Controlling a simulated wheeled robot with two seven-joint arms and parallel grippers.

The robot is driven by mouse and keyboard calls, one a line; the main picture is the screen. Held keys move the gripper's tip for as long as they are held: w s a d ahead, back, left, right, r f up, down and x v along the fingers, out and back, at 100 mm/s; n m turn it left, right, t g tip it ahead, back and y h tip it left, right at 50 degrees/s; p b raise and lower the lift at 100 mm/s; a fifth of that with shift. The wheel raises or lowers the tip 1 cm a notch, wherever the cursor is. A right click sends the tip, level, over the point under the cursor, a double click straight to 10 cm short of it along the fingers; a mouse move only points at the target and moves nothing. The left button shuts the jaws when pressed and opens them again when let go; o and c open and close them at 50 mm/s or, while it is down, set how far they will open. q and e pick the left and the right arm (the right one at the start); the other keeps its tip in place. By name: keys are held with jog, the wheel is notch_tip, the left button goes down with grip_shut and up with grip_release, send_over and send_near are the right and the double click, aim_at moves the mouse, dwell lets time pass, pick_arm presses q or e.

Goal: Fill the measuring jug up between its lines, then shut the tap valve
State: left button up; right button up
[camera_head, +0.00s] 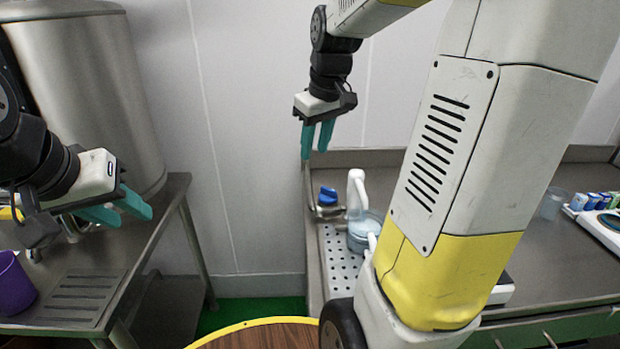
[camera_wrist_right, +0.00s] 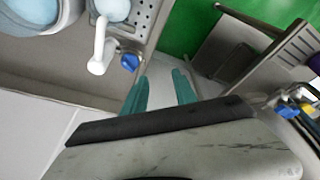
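A clear, bluish jug (camera_head: 359,241), likely the measuring jug, stands on the perforated drain plate, partly hidden by my arm. Its lines and fill level cannot be read. A white, rounded upright spout-like part (camera_head: 357,192) stands beside it. The blue tap valve handle (camera_head: 328,196) is left of that part; it also shows in the right wrist view (camera_wrist_right: 129,62). My right gripper (camera_head: 317,145) is open and empty, pointing down above and slightly left of the blue handle. My left gripper (camera_head: 124,212) is open and empty near the steel tank, away from the jug.
A steel tank (camera_head: 85,80) stands on the left bench, with a purple cup (camera_head: 14,286) near its front. A clear cup (camera_head: 552,203) and small cartons (camera_head: 594,201) stand on the right counter. A round wooden top (camera_head: 265,338) is at the bottom. The wall is behind.

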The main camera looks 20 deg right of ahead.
jog(key=w+d+f+n+g, duration=0.2)
jog(key=w+d+f, duration=0.35)
jog(key=w, duration=0.25)
jog(key=n+g, duration=0.1)
send_over(328, 188)
jog(key=shift+h, duration=0.3)
notch_tip(328, 188, down, 6)
jog(key=shift+s+r, duration=0.15)
jog(key=shift+r, duration=0.1)
jog(key=shift+f, duration=3.95)
grip_shut()
